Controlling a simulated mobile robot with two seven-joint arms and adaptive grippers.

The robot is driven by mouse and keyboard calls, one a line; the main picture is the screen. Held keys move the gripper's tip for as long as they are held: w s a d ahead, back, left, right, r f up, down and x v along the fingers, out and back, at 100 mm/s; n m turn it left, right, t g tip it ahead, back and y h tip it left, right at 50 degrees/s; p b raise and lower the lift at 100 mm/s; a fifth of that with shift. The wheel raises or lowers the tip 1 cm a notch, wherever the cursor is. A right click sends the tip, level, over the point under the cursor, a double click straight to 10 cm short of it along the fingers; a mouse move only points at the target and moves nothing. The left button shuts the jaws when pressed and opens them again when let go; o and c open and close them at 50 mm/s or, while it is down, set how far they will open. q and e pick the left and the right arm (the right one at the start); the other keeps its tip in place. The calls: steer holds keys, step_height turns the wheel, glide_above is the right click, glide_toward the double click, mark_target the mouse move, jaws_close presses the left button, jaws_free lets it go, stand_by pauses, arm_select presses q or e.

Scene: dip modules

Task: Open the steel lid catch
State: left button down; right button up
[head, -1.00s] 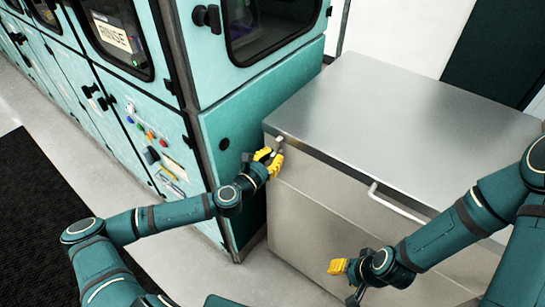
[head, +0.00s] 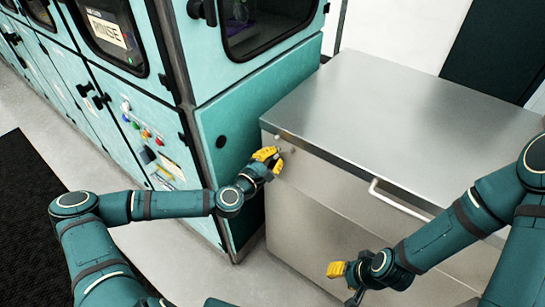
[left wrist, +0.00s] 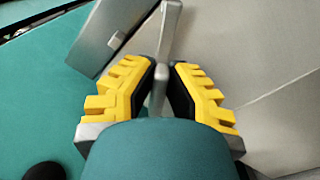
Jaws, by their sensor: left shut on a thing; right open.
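The steel lid catch is a slim metal lever (left wrist: 168,38) on the front upper left corner of the steel chest (head: 330,195). My left gripper (head: 273,158) is at that corner, shut on the lever. In the left wrist view, the lever stands between the yellow fingers (left wrist: 158,85), its far end showing beyond them. A small square stud (left wrist: 116,40) on the lid edge sits to the left of the lever, apart from it. The steel lid (head: 400,105) lies flat on the chest. My right gripper (head: 347,281) is open and empty in front of the chest.
A pale bar handle (head: 398,201) sticks out of the chest front, right of the catch. A teal machine (head: 245,135) stands close on the left of the chest, with knobs and dark windows. Grey floor and a black mat (head: 35,215) lie at the left.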

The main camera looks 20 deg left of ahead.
arm_select(q)
steer(key=shift+m, duration=1.5)
steer(key=shift+f, duration=0.1)
steer(key=c, duration=1)
jaws_free()
steer(key=shift+w+d, duration=0.1)
steer(key=v, duration=1.2)
